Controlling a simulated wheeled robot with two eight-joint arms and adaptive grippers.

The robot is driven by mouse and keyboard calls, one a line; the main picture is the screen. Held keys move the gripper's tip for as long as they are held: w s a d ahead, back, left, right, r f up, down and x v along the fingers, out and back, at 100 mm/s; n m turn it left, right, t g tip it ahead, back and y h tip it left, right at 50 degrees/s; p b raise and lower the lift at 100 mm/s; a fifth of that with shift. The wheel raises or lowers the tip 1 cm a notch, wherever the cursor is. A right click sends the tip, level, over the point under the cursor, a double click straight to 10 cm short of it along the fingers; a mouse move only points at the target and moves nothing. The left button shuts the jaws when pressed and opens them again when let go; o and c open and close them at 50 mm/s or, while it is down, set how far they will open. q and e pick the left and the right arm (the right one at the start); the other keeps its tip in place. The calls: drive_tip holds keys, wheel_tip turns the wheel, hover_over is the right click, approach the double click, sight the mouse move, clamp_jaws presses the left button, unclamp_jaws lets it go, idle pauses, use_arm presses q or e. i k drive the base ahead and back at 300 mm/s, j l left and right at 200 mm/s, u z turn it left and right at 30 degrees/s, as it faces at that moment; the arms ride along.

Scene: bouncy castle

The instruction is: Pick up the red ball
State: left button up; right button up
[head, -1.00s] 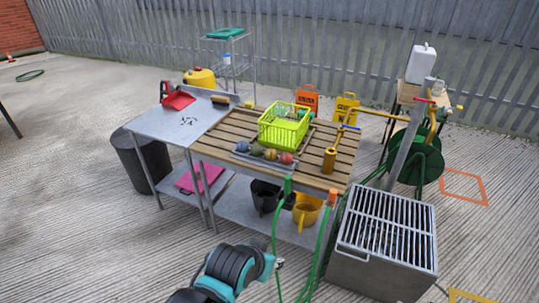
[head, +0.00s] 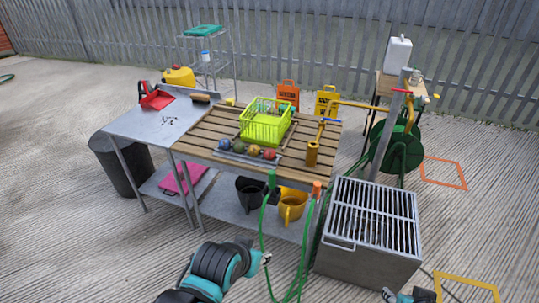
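The red ball (head: 269,153) sits at the right end of a short row of balls in a shallow grey tray (head: 284,161). The tray lies near the front edge of a wooden slatted table (head: 200,141). My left gripper (head: 266,257) is low in front of the table, apart from the ball; its fingers are too small to read. A teal and dark part of my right arm, around the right gripper (head: 410,296), shows at the bottom edge, mostly cut off.
A lime basket (head: 265,128) stands behind the balls. A yellow-brown cylindrical tool (head: 312,153) stands to their right. Green hoses (head: 266,225) hang in front of the table. A metal box with a grate (head: 368,240) stands at the right. Open ground lies at the front left.

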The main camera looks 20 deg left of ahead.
sight(268, 154)
drive_tip(key=i+l, duration=0.3)
drive_tip(key=l, duration=0.15)
drive_tip(key=i+l, duration=0.35)
drive_tip(key=u, duration=0.4)
drive_tip(key=i+u, duration=0.1)
drive_tip(key=u, duration=0.75)
drive_tip(key=i+u, duration=0.1)
drive_tip(key=u, duration=0.7)
drive_tip(key=i+l+u, duration=0.2)
drive_tip(key=i+l, duration=0.25)
